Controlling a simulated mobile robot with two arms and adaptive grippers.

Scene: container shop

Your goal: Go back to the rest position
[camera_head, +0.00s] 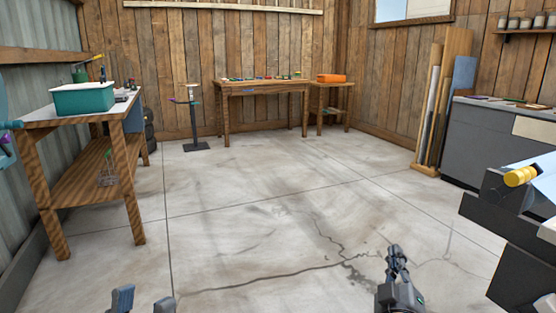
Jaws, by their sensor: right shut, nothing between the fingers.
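My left gripper (143,301) shows at the bottom edge, left of centre. Only its two fingertips are in view, and they stand apart with nothing between them. My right gripper (396,256) points up from the bottom edge, right of centre. Its fingers are together and hold nothing. Both grippers appear over the bare concrete floor (270,215), apart from any furniture.
A wooden workbench (122,160) with a teal bin (82,98) stands at the left. A dark machine or cabinet (500,215) is close at the right. A wooden table (265,88) with small items stands at the back wall. The middle floor is clear.

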